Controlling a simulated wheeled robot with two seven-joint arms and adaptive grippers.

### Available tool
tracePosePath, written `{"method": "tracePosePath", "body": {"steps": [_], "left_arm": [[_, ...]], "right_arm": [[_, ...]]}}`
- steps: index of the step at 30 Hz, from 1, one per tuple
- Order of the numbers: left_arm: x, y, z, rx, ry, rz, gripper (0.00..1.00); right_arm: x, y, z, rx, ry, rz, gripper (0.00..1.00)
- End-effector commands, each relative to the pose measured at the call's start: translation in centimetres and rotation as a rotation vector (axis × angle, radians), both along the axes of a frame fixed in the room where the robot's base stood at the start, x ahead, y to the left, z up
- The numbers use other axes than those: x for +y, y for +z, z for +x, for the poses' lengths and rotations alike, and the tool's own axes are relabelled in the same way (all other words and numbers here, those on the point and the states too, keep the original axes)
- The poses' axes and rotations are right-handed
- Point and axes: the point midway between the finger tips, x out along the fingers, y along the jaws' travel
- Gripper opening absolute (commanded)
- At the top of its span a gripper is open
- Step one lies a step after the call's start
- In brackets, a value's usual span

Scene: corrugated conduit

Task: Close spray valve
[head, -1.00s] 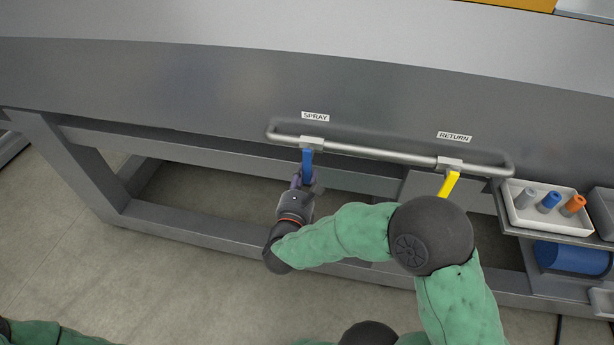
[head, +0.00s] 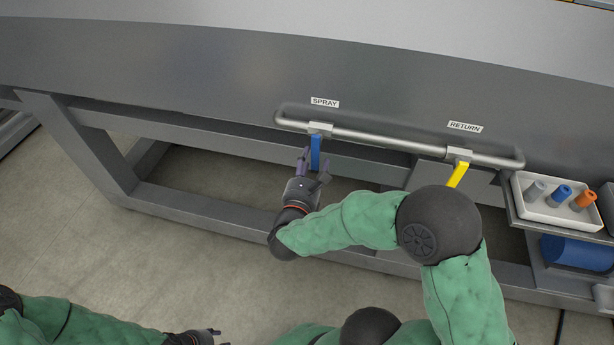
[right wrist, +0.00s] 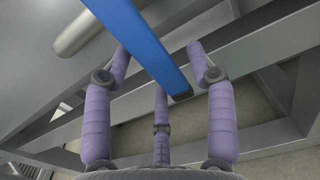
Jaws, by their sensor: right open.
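The spray valve's blue handle (head: 316,154) hangs down from its fitting on the pipe, below the SPRAY label (head: 325,102). My right gripper (head: 314,166) is open at the handle's lower end, with fingers spread to either side of it. In the right wrist view the blue handle (right wrist: 150,45) runs diagonally between the open fingers of the gripper (right wrist: 158,62); I cannot tell whether any finger touches it. My left gripper (head: 205,336) shows only partly at the bottom edge, far from the valve.
The return valve's yellow handle (head: 458,175) is on the same pipe (head: 385,142), to the right. A white tray (head: 535,211) with several coloured pieces stands at the far right, above a blue cylinder (head: 575,252). The bench frame (head: 200,206) runs below; floor shows in front.

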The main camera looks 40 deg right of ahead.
Motion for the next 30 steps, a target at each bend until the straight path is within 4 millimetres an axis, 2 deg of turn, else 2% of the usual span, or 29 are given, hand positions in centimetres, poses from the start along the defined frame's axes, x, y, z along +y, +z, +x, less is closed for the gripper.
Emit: {"method": "tracePosePath", "body": {"steps": [18, 24, 30], "left_arm": [[0.0, 0.0, 0.0, 0.0, 0.0, 0.0, 0.4], [0.0, 0.0, 0.0, 0.0, 0.0, 0.0, 0.4], [0.0, 0.0, 0.0, 0.0, 0.0, 0.0, 0.4]], "right_arm": [[6.7, 0.0, -5.5, -0.001, 0.007, 0.0, 0.57], [8.1, 0.0, -6.8, -0.001, 0.005, 0.001, 0.57], [8.7, 0.0, -7.4, 0.0, 0.002, 0.0, 0.57]]}}
